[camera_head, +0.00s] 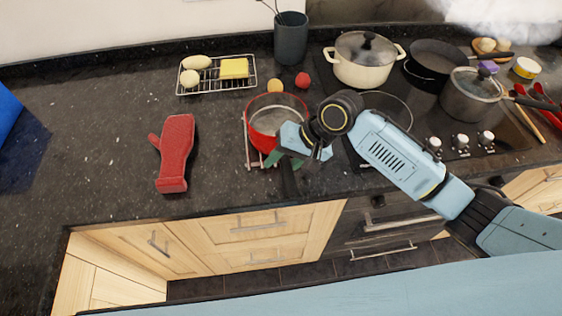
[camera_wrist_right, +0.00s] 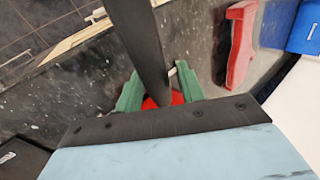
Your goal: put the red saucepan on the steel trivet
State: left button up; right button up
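The red saucepan (camera_head: 264,122) is upright at the middle of the counter, with its black handle (camera_head: 289,184) toward the front edge. The steel trivet (camera_head: 248,152) shows beneath it at its left and front; the pan appears to rest on it, though the contact is hidden. My right gripper (camera_head: 285,160) is low over the handle's pan end. In the right wrist view, the green fingers (camera_wrist_right: 158,82) stand on either side of the handle (camera_wrist_right: 145,45), apart, with a gap at the right finger. Only a bit of red pan (camera_wrist_right: 163,101) shows there. My left gripper is out of view.
A red oven mitt (camera_head: 175,152) lies to the left. A wire rack (camera_head: 217,75) with food stands behind. A yellow ball (camera_head: 275,86) and red ball (camera_head: 302,81) sit just behind the saucepan. A cream pot (camera_head: 362,66) and other pans occupy the hob at right.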

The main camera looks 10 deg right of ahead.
jog(key=v, duration=1.1)
jog(key=shift+d+r, duration=0.1)
jog(key=shift+r, duration=0.05)
dwell(1.1)
